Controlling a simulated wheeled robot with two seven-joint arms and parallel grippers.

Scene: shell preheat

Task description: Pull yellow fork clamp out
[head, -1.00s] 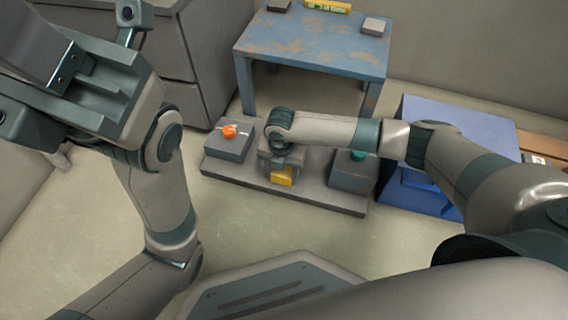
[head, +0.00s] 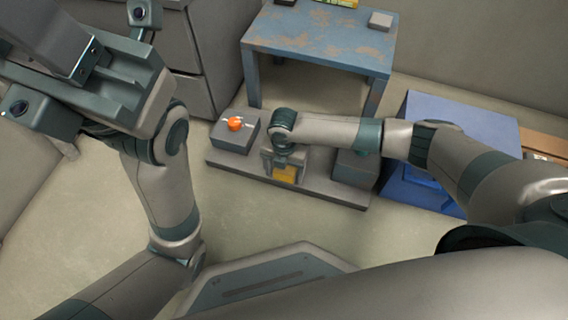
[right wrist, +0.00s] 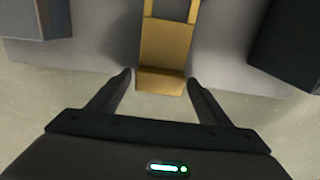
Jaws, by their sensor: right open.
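The yellow fork clamp (head: 285,175) sits on a grey base plate (head: 320,190), partly hidden by my right gripper (head: 284,166). In the right wrist view the yellow clamp (right wrist: 165,45) stands upright in the picture, with a flat lower edge and two prongs at the top. My right gripper (right wrist: 158,79) is open there. Its fingertips lie on either side of the clamp's lower end, with gaps on both sides. My left arm's end (head: 85,85) is raised at the upper left, and its fingers cannot be made out.
A grey block with an orange knob (head: 235,124) stands on the plate's left, and another grey block (head: 352,170) on its right. A worn blue table (head: 320,45) is behind, a blue box (head: 455,115) to the right, and grey drawers (head: 195,55) at the back left.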

